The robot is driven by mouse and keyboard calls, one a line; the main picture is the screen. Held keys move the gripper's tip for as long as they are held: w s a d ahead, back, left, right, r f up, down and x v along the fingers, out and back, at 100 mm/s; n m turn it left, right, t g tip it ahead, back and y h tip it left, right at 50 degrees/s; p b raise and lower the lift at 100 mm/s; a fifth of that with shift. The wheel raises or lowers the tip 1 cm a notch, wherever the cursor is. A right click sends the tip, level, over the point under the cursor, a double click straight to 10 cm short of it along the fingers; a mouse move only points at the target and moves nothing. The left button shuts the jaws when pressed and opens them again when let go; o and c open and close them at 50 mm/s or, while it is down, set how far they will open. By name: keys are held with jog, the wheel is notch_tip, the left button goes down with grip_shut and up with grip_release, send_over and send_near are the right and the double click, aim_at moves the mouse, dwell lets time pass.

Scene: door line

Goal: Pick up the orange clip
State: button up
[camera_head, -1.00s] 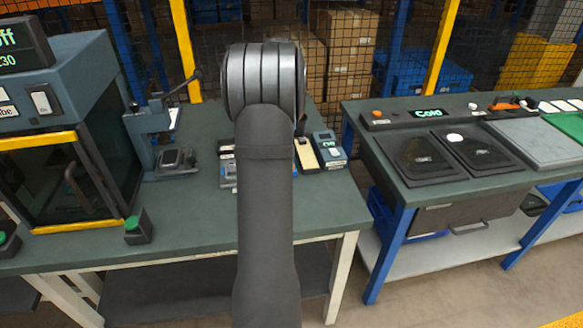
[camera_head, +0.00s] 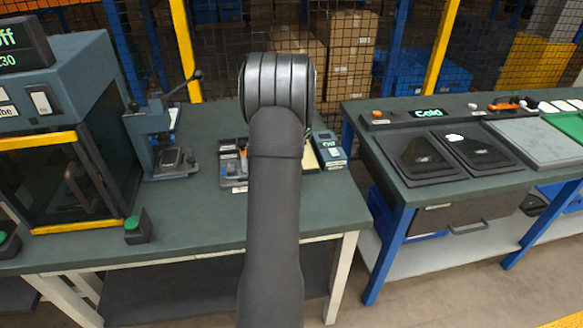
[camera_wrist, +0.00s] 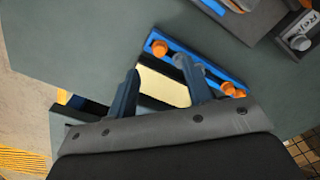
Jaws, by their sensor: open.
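My gripper (camera_wrist: 158,66) is open in the wrist view, its two fingers apart above a cream panel (camera_wrist: 163,86) beside a blue strip (camera_wrist: 195,66). Small orange knob-like pieces (camera_wrist: 159,48) sit at both ends of that strip. Another orange piece (camera_wrist: 243,4) is partly cut off at the top edge, in a grey tray. In the head view a small orange piece (camera_head: 243,151) shows in the tray left of my arm. I cannot tell which orange piece is the clip. My gripper is hidden behind my arm in the head view.
A grey tray (camera_head: 233,182) and a small device with a lit display (camera_head: 328,150) stand on the left bench. A press (camera_head: 158,140) and a cabinet (camera_head: 60,130) stand further left. The right bench holds two black pads (camera_head: 420,158).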

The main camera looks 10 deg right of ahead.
notch_tip(320, 180, down, 5)
jog(key=shift+a, duration=0.1)
grip_shut()
dwell(0.3)
